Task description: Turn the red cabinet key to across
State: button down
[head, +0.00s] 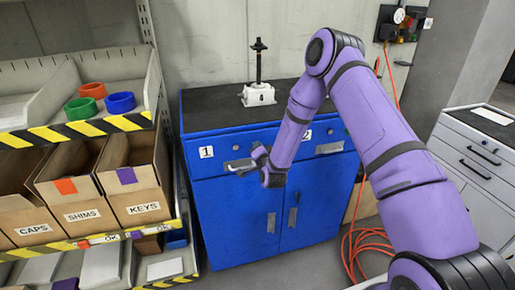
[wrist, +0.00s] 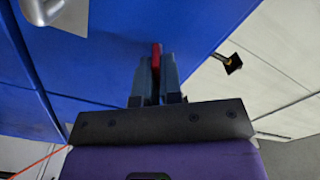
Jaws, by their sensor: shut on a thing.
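The red key (wrist: 155,58) shows in the wrist view as a thin upright red strip between the two fingers of my gripper (wrist: 155,78). My gripper is shut on it, at the blue cabinet's front. In the head view my gripper (head: 258,162) is in front of the upper part of the blue cabinet (head: 235,215), right of the label 1. The key is hidden there by my gripper and arm. The keyhole is hidden, and I cannot tell how far the key is turned.
A screw jack (head: 259,90) stands on the cabinet's dark top. Drawer handles and two door handles are on the cabinet front. A shelf with cardboard bins (head: 140,207) stands at left, a grey drawer cabinet (head: 470,160) at right. An orange hose (head: 365,250) lies on the floor.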

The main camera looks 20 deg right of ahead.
jog(key=m, duration=0.4)
jog(key=shift+d+f, duration=0.15)
jog(key=shift+f+m, duration=0.1)
jog(key=shift+m, duration=1.5)
jog(key=c, duration=1.3)
grip_release()
jog(key=s, duration=1)
jog(key=shift+s, duration=0.4)
